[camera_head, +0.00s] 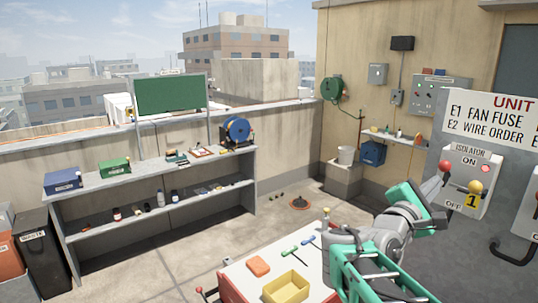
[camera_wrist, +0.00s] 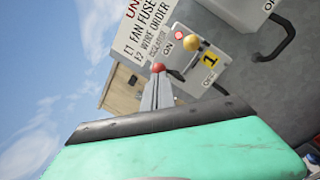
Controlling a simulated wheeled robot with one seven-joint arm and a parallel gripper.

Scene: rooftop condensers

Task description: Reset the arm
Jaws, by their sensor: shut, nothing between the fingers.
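My gripper (camera_head: 441,178) is raised at the right of the head view, in front of the isolator box (camera_head: 488,160). In the wrist view my gripper's grey fingers (camera_wrist: 157,92) are together, with nothing held between them. A red ball (camera_head: 443,165) shows at the fingertips, also in the wrist view (camera_wrist: 158,68); I cannot tell whether it touches them. The isolator's yellow knob (camera_head: 475,186) is to the right of the fingers, apart from them in the picture. A red lamp (camera_head: 486,168) is above the knob, and a yellow "1" tag (camera_head: 472,201) is below it.
A grey cabinet with a UNIT sign (camera_head: 490,120) stands close at the right. A workbench with a yellow tray (camera_head: 286,287) is below my arm. A shelf (camera_head: 150,172) lines the left parapet.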

